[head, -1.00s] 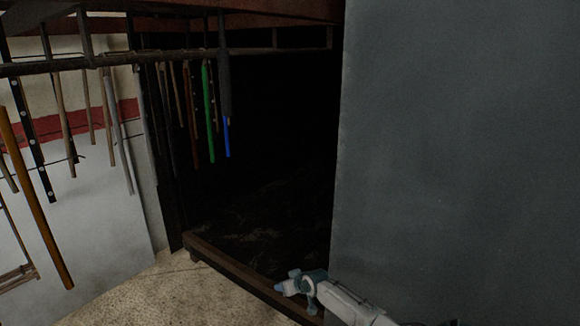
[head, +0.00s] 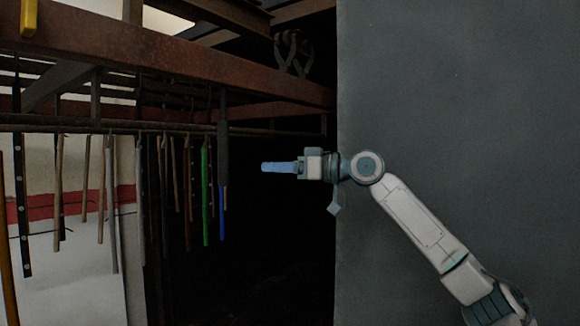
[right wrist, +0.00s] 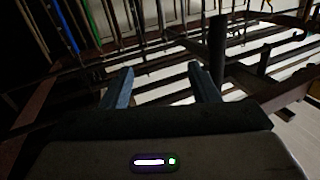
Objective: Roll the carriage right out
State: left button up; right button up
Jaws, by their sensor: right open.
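A dark horizontal rail (head: 60,125) runs under a rusty beam (head: 150,62), with several rods hanging from it. Among them are a green rod (head: 205,200), a blue rod (head: 222,212) and a thicker dark grey bar (head: 223,150). I cannot tell for sure which part is the carriage. My right gripper (head: 267,167) is open and empty, pointing left, to the right of the dark bar in the picture. In the right wrist view its two fingers (right wrist: 162,86) stand apart with nothing between them. A dark post (right wrist: 217,40) stands beyond the right finger. My left gripper is out of view.
A large grey panel (head: 470,110) fills the right side, behind my right arm. Dark curved metal parts (head: 293,52) sit above the beam. The space behind the rods is very dark. A white wall panel (head: 75,270) with a red band stands at left.

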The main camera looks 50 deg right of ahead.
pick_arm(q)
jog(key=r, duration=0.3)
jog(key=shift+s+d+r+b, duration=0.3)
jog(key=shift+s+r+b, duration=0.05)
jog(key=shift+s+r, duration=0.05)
pick_arm(e)
jog(key=s+a+r+n+y, duration=0.1)
jog(key=s+a+r+n, duration=0.1)
jog(key=s+a+r, duration=0.2)
jog(key=s, duration=0.3)
jog(key=shift+a+g+y, duration=0.3)
jog(key=shift+a+g, duration=0.05)
jog(key=shift+g, duration=0.05)
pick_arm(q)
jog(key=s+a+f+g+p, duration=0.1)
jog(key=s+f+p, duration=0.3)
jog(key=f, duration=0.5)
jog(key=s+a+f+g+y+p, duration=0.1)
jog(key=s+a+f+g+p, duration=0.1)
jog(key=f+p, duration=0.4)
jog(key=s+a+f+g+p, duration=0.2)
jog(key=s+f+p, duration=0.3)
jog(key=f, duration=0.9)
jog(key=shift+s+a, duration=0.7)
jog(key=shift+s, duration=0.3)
pick_arm(e)
jog(key=x, duration=1.1)
